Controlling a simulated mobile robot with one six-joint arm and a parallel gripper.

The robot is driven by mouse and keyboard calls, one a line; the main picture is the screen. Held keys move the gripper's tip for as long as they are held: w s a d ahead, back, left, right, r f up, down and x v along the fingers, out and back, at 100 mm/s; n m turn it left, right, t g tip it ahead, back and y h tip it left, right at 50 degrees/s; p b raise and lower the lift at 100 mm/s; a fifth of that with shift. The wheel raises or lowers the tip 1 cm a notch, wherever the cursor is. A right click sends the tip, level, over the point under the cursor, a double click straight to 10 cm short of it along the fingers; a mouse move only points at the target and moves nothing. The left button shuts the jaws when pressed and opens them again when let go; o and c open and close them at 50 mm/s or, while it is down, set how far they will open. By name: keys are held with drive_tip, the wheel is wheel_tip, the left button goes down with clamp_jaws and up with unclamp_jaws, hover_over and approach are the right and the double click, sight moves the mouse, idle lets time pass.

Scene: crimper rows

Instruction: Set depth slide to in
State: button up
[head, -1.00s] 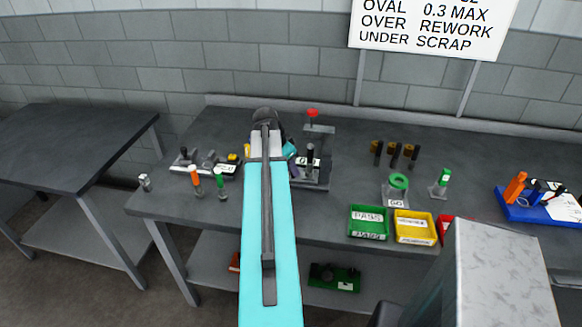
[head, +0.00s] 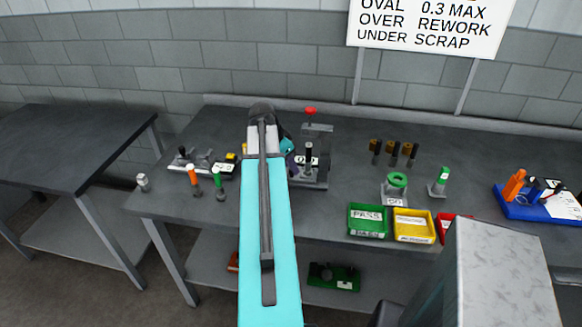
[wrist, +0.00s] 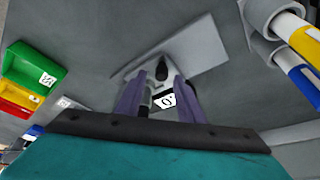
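A grey fixture (head: 318,130) with a red knob (head: 311,111), a black upright knob (head: 308,150) and a white label stands on the bench, just right of my arm in the head view. In the wrist view, a black knob (wrist: 162,72) on a pale grey plate (wrist: 207,52) lies between the two purple fingers of my gripper (wrist: 160,80). Gaps show on both sides of the knob, so the gripper looks open. A white label (wrist: 166,100) with a partly hidden marking sits below the knob. My arm hides most of the gripper in the head view.
Another fixture (head: 190,163) with a black knob stands at the left. An orange-handled tool (head: 194,178) and a green-handled one (head: 219,183) stand in front. Green (head: 368,221), yellow (head: 413,226) and red trays line the front edge. A blue tray (head: 540,205) is far right.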

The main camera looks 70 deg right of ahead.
drive_tip(key=b+v, duration=0.2)
drive_tip(key=v, duration=1)
drive_tip(key=shift+r+b, duration=0.2)
drive_tip(key=shift+b, duration=0.2)
drive_tip(key=shift+s+r, duration=0.1)
